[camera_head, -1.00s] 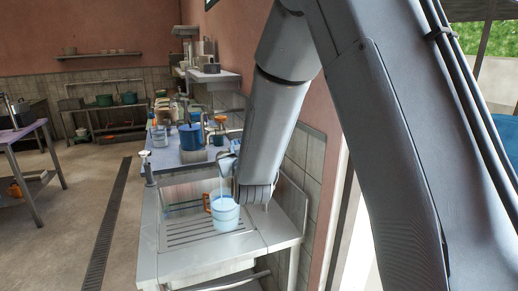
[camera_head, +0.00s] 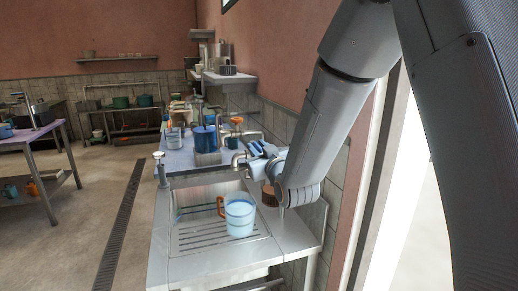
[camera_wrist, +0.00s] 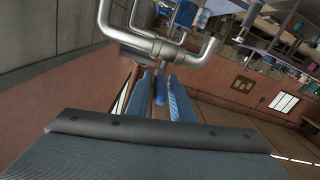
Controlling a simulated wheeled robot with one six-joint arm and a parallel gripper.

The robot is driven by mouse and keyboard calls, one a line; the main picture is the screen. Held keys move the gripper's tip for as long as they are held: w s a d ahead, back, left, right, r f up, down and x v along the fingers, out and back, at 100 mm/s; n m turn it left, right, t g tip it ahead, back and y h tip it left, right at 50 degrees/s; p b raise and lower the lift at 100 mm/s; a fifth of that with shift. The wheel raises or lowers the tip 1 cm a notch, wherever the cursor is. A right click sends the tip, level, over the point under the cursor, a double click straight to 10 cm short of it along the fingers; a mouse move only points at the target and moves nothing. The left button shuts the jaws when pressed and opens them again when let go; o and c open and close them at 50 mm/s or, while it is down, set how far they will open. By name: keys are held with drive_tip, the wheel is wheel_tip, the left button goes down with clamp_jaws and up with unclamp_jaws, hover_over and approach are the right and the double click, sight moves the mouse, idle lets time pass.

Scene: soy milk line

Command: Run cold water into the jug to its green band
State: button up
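The clear jug (camera_head: 240,218) with an orange handle (camera_head: 221,206) stands upright on the slatted sink drainer in the head view. It holds pale blue liquid; I cannot make out its green band or how the level sits against it. The metal tap (camera_head: 238,157) rises behind the jug, and no stream shows from it. My gripper (camera_head: 257,151) is beside the tap, above and right of the jug. In the wrist view its light blue fingers (camera_wrist: 162,90) stand apart, with a dark blue bar (camera_wrist: 160,91) between them, perhaps the tap's lever. Tap pipes (camera_wrist: 150,42) lie just ahead.
The steel sink counter (camera_head: 188,268) runs along the wall at right. Behind it, a counter holds a blue pot (camera_head: 205,138) and several vessels. A table (camera_head: 40,137) stands at the left, with open floor between.

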drive_tip(key=shift+o, duration=0.9)
drive_tip(key=b+v, duration=0.2)
drive_tip(key=v, duration=0.6)
drive_tip(key=shift+w, duration=0.1)
